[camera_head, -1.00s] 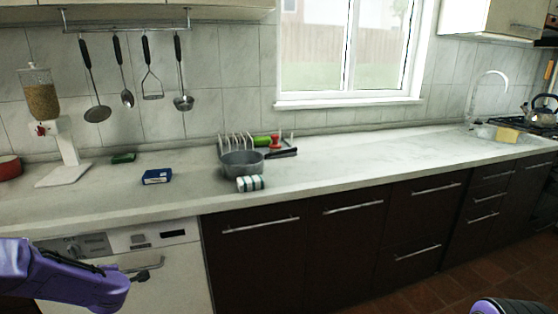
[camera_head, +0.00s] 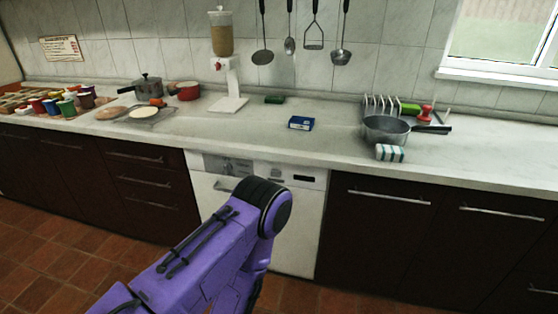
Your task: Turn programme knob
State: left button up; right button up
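The white dishwasher (camera_head: 298,230) stands under the counter, its door upright and closed. Its control panel (camera_head: 270,170) runs along the top, with a dark display at the right. A grey recessed section (camera_head: 228,163) is at the panel's left; the programme knob there is too small and dim to make out clearly. A door handle shows just below it. My purple arm with a black round joint rises from the bottom in front of the dishwasher and covers part of its door. Neither of my grippers shows in this view.
Pots and cups stand at the left. Dark cabinets flank the dishwasher. Tiled floor shows at lower left.

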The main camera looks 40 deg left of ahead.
aim_at(228, 166)
jog(key=u, duration=1.3)
